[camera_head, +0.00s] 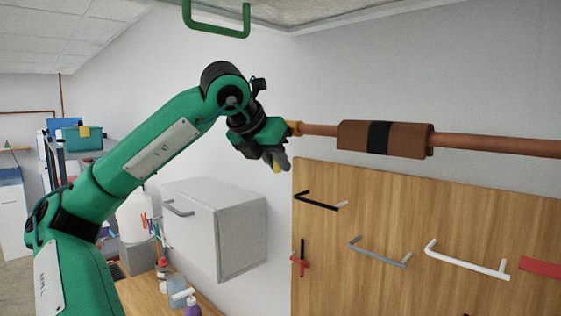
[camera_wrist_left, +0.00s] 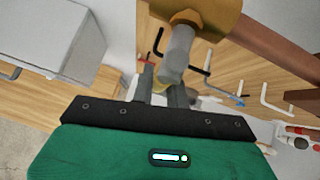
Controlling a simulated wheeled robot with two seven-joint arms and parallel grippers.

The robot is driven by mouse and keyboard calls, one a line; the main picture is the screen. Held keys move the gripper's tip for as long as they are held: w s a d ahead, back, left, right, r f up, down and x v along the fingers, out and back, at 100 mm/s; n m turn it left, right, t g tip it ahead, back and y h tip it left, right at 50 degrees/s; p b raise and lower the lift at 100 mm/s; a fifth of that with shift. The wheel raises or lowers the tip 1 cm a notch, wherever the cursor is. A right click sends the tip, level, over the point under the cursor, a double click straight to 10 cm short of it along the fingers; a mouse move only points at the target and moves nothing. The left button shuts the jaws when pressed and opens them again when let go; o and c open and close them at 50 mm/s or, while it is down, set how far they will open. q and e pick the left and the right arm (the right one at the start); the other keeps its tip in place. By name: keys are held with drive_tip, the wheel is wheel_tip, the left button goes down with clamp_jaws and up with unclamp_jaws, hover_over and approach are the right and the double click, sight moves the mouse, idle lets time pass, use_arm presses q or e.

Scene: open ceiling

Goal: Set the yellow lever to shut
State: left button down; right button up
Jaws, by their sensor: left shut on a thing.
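The yellow lever (camera_head: 277,168) shows as a small yellow bit at the fingertips of my left gripper (camera_head: 275,160) in the head view. In the left wrist view, a bit of the lever (camera_wrist_left: 160,87) shows between the two dark fingers of the gripper (camera_wrist_left: 162,90), which is shut on it. The fingers hide most of the lever. A brass valve body (camera_head: 294,128) sits at the left end of a copper pipe (camera_head: 320,130). The valve body (camera_wrist_left: 205,14) and a grey cylinder (camera_wrist_left: 177,55) stand just beyond the fingers in the wrist view. My right gripper is out of view.
A brown sleeve with a black band (camera_head: 360,137) wraps the pipe. A wooden panel with several handles (camera_head: 420,190) is below it. A white wall cabinet (camera_head: 240,235) hangs below left of the gripper. A green handle (camera_head: 217,31) hangs overhead. Bottles (camera_head: 178,290) stand low on a counter.

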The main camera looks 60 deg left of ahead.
use_arm(q)
drive_tip(key=shift+a+y, duration=0.2)
drive_tip(key=shift+y, duration=0.1)
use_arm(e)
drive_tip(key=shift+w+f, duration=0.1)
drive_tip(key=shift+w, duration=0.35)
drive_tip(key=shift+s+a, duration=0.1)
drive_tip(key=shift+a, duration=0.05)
use_arm(q)
drive_tip(key=c, duration=1.4)
unclamp_jaws()
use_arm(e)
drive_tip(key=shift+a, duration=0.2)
use_arm(q)
drive_tip(key=shift+s+r, duration=0.1)
drive_tip(key=shift+s, duration=0.05)
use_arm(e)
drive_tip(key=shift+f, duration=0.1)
